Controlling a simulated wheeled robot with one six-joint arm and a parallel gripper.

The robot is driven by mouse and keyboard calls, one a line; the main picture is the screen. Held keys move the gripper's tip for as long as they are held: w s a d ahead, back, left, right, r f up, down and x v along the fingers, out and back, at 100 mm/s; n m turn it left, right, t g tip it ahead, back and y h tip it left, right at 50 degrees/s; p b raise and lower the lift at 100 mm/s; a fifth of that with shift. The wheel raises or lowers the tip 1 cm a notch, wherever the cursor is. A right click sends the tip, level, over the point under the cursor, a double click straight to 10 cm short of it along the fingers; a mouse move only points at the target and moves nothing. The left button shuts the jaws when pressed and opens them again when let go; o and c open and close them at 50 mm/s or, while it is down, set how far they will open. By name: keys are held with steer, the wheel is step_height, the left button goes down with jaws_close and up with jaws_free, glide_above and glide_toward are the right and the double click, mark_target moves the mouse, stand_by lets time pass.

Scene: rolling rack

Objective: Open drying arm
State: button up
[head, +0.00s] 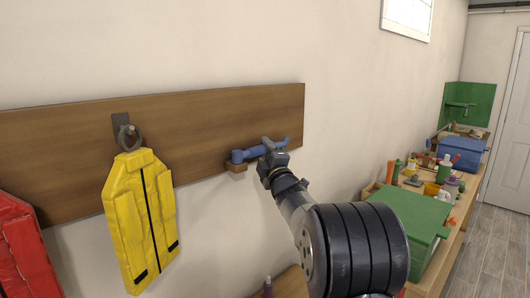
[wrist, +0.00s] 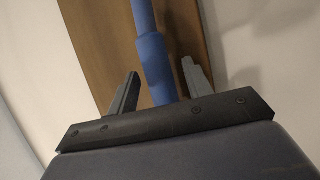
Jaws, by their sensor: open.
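The blue drying arm (head: 250,153) sits on a small wooden block at the lower edge of the brown wall board. In the head view my gripper (head: 272,145) is at the right part of the blue arm and hides some of it. In the wrist view the blue bar (wrist: 155,60) runs down between the two grey fingers of my gripper (wrist: 157,84). The fingers are open, one on each side of the bar, with gaps beside it. The bar's lower end is hidden behind the gripper body.
A yellow life vest (head: 142,215) hangs from a ring hook on the board (head: 60,140), with a red vest (head: 22,250) at far left. A bench at right holds a green box (head: 412,215), a blue bin (head: 460,152) and several bottles. Floor shows at far right.

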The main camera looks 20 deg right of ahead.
jaws_close()
stand_by(0.4)
